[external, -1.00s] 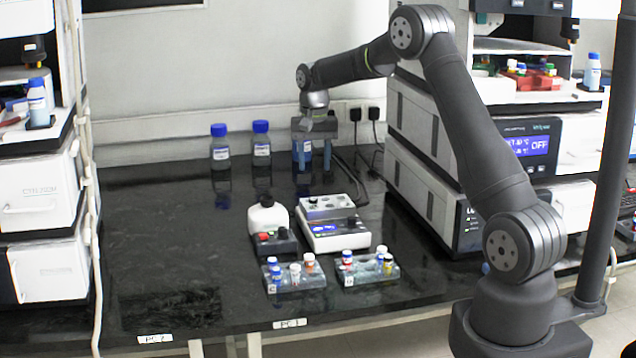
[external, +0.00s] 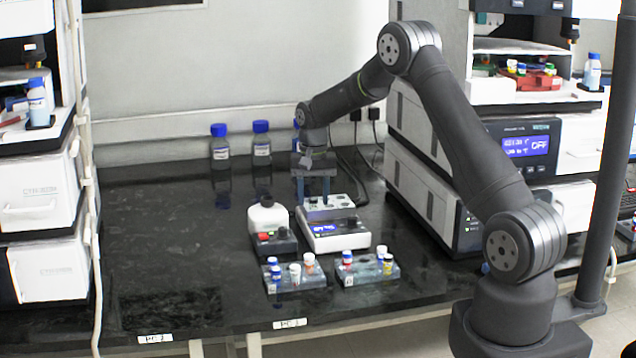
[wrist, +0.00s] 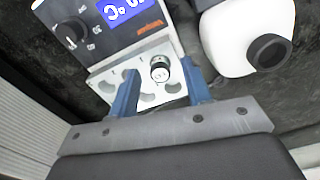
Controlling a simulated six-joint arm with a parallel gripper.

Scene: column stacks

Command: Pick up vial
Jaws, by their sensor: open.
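In the wrist view a small vial (wrist: 160,72) with a pale marked top stands in a hole of a white holder plate (wrist: 153,98). The plate is part of the white heater device (external: 336,236) with a blue display. My gripper (external: 313,195) is open above the back of this device, its two blue fingers pointing down. In the wrist view the fingers of my gripper (wrist: 160,84) lie on either side of the vial, apart from it. The vial cannot be made out clearly in the external view. Other holes in the plate look empty.
A white bottle-shaped device with a dark cap (external: 267,217) stands close left of the heater. Two racks, left (external: 298,283) and right (external: 368,273), hold several capped vials in front. Blue-capped bottles (external: 220,150) stand at the back. The bench's left side is clear.

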